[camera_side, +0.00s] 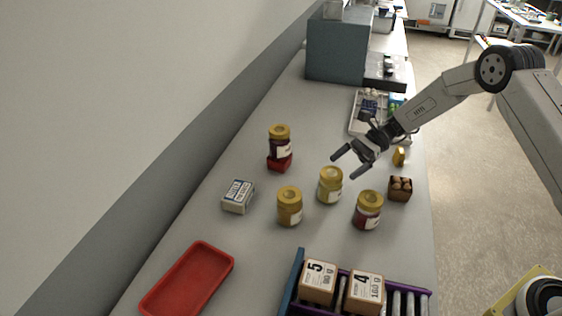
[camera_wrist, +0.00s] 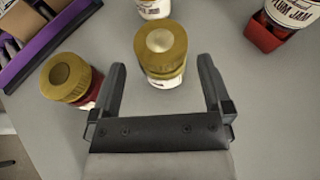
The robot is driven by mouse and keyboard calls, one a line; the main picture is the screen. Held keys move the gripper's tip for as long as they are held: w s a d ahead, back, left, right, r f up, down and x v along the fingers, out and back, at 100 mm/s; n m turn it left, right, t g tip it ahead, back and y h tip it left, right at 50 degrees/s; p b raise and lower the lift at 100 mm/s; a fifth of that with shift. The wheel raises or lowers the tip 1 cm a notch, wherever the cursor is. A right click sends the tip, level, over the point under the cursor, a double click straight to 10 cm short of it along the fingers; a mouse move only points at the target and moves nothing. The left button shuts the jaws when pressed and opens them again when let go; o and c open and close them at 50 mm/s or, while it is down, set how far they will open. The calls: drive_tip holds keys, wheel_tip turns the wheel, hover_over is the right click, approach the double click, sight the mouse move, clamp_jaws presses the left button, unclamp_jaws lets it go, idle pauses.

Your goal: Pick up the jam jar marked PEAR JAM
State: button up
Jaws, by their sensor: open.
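No label reading PEAR JAM is legible in either view. A gold-lidded jar with yellowish contents (camera_side: 330,188) stands upright mid-table; the wrist view shows its lid (camera_wrist: 162,45) ahead of and roughly between my fingertips. A second yellowish jar (camera_side: 289,208) stands to its left, partly cut off in the wrist view (camera_wrist: 154,9). A dark red jar (camera_side: 367,212) stands to the right, also in the wrist view (camera_wrist: 70,80). A dark jar (camera_side: 280,147), labelled PLUM JAM in the wrist view (camera_wrist: 293,11), sits on a red block. My gripper (camera_side: 347,166) is open and empty above the table.
A small printed box (camera_side: 238,196) and a red tray (camera_side: 188,282) lie at left. A purple-and-blue rack (camera_side: 292,280) with numbered boxes stands in front. A brown box (camera_side: 400,189) is near the right edge. Grey table is clear between the jars and the tray.

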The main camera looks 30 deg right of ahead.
sight(339, 170)
drive_tip(key=shift+a, duration=0.1)
drive_tip(key=shift+x, duration=2.55)
drive_tip(key=shift+f, duration=0.1)
clamp_jaws()
